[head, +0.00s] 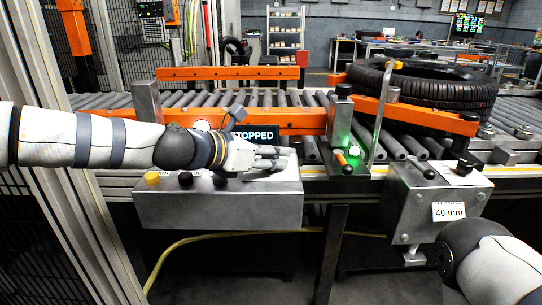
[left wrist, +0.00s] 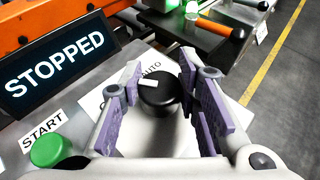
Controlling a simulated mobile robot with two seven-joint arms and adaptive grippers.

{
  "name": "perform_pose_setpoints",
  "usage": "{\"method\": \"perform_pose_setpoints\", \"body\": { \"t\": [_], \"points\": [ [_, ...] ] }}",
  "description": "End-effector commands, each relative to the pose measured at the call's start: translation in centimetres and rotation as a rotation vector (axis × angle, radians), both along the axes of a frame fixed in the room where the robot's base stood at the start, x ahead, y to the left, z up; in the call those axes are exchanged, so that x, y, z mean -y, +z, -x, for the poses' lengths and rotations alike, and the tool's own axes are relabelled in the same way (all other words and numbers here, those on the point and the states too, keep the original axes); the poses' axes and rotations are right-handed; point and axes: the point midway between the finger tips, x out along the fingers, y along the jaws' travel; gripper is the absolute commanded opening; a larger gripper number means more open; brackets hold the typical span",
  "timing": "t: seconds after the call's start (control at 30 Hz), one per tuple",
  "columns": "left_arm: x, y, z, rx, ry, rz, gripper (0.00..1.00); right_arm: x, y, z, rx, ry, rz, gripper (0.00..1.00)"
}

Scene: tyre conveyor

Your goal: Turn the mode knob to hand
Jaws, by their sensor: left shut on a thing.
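The mode knob (left wrist: 158,92) is a round black knob with a white pointer mark, in the middle of the left wrist view. The mark lies on its upper left side, near the printed word AUTO (left wrist: 151,68); any HAND label is hidden or unreadable. My left gripper (left wrist: 165,98) has its purple-padded fingers on both sides of the knob and is shut on it. In the head view my left gripper (head: 272,160) reaches over the right part of the grey control box (head: 225,208) and hides the knob. My right arm enters at the lower right; its gripper is out of view.
A green START button (left wrist: 50,150) and a STOPPED display (left wrist: 58,66) are beside my left gripper. A yellow button (head: 152,178) sits on the box's left. Behind are the roller conveyor (head: 300,98), a tyre (head: 425,85) and a lit green lamp (head: 347,142).

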Motion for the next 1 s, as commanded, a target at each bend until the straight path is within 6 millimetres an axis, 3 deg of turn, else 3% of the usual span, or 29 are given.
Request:
{"method": "perform_pose_setpoints", "body": {
  "t": [0.5, 1.0],
  "points": [
    [0.0, -0.6, -0.1, -0.001, -0.397, -0.003, 0.02, 0.0, -3.1, 2.7, -0.09, 0.003, 0.001, 0.4],
    [0.0, -0.2, 0.1, 0.001, -0.551, -0.003, 0.02, 0.1, -4.6, 4.0, -0.128, 0.005, 0.001, 0.4]
  ]
}}
